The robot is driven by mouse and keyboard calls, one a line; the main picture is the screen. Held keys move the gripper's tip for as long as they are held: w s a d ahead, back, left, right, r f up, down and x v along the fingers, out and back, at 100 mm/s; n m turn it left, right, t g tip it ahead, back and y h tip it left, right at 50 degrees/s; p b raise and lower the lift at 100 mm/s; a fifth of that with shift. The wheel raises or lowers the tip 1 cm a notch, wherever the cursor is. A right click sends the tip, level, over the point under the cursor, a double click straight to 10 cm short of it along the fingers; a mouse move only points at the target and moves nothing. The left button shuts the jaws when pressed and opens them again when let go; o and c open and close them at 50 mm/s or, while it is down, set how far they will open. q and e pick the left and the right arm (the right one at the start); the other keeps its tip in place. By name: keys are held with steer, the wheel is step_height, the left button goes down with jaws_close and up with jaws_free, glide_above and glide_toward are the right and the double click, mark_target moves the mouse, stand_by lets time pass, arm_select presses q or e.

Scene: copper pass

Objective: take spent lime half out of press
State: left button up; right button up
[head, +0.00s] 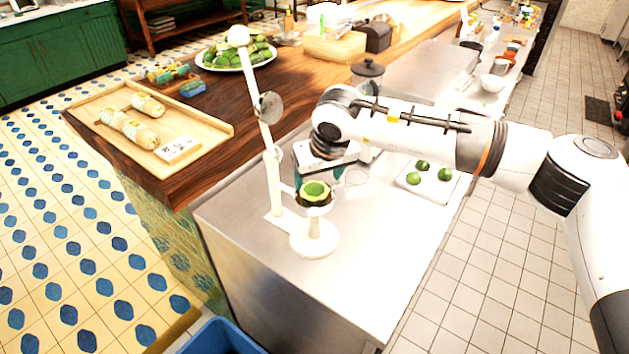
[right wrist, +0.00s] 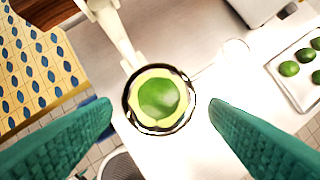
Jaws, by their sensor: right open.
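The white press (head: 273,172) stands on the steel counter with its lever raised. The green lime half (head: 316,188) sits cut-rim up in the press's cup. In the right wrist view the lime half (right wrist: 160,98) lies inside the cup's shiny ring (right wrist: 188,116). My right gripper (head: 322,172) is open just above and behind the cup. In the right wrist view its teal fingers (right wrist: 161,108) stand either side of the cup, apart from it, with nothing held. My left gripper is not in view.
A white tray (head: 455,183) with several limes lies to the right. A clear glass (head: 356,176) stands behind the cup. A blue bin (head: 222,338) is on the floor at the front. A wooden tray (head: 110,110) and a lime platter (head: 236,66) are on the wooden counter.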

mark_target(316, 183)
steer(key=shift+p+x, duration=0.5)
steer(key=shift+x, duration=0.6)
steer(key=shift+w+a+f, duration=0.15)
steer(key=shift+f, duration=0.2)
steer(key=shift+w+f, duration=0.1)
steer(key=shift+f, duration=0.1)
steer(key=c, duration=0.8)
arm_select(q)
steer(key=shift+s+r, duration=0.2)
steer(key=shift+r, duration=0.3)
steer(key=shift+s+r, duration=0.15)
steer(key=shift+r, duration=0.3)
arm_select(e)
steer(key=shift+o, duration=0.2)
